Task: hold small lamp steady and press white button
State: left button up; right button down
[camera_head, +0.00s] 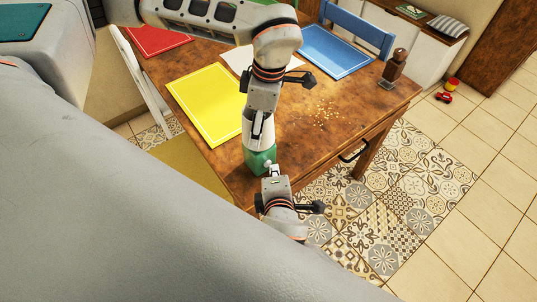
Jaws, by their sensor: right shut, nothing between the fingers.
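The small lamp, with a green base (261,160) and a white upper part (256,140), stands upright at the near edge of the wooden table. My left arm reaches over from the top left, and its gripper (258,124) points down at the lamp's white part. Whether its fingers clamp the lamp is too small to tell. My right gripper (273,171) comes from below, shut and empty, with its pale tip right beside the green base. The white button cannot be told apart from that tip.
The wooden table (290,130) bears a yellow mat (205,100), a red mat (155,40), a blue mat (337,50), scattered crumbs (325,113) and a brown wooden grinder (395,65). A blue chair (358,28) stands behind.

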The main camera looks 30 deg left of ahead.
jog(key=shift+w+a, duration=0.2)
jog(key=shift+a, duration=0.3)
dwell(0.7)
jog(key=shift+d, duration=0.1)
jog(key=shift+s+d, duration=0.35)
jog(key=shift+d, duration=0.4)
jog(key=d, duration=0.1)
jog(key=s+d, duration=0.1)
jog(key=d, duration=0.1)
jog(key=s+d, duration=0.1)
jog(key=shift+d, duration=0.35)
pick_arm(q)
jog(key=o, duration=1.6)
